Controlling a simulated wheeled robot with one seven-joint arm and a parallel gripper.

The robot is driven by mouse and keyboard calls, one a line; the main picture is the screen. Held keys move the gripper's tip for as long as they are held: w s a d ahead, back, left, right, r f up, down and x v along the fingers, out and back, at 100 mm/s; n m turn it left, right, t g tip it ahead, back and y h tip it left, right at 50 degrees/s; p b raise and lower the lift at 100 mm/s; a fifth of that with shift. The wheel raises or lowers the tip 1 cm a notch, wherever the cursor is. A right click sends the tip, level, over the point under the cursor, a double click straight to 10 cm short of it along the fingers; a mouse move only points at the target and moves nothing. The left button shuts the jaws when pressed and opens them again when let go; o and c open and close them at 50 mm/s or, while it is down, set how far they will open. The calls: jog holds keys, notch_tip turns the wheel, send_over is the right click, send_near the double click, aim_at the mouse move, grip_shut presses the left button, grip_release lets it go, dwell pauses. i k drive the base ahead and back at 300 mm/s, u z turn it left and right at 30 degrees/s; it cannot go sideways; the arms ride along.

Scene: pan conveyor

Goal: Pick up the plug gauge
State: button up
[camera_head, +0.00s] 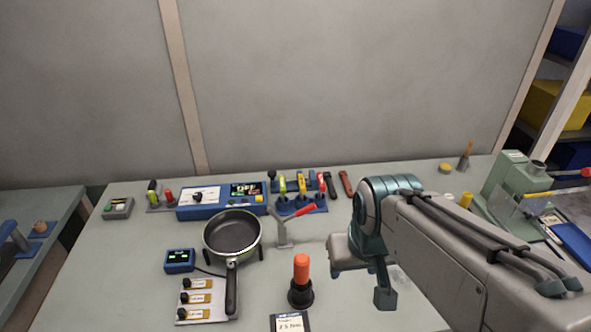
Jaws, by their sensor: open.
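What looks like the plug gauge (301,268) stands upright on the table, left of my gripper. It has an orange handle and a black lower part that widens at the bottom. A small dark card with a white handwritten label (290,322) lies just in front of it, cut by the lower picture edge. My gripper (366,284) is open and empty, pointing down to the right of the gauge and apart from it. My arm hides part of the table to the right.
A black frying pan (233,233) sits left of the gauge, its handle toward the front. A clamp with a red lever (284,232) stands behind the gauge. A plate with several yellow-labelled pieces (208,313) lies front left. A green machine (512,185) stands far right.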

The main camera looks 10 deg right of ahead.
aim_at(170, 198)
jog(key=k, duration=1)
jog(key=u, duration=2.2)
jog(key=i, duration=1.6)
jog(key=z, duration=1.75)
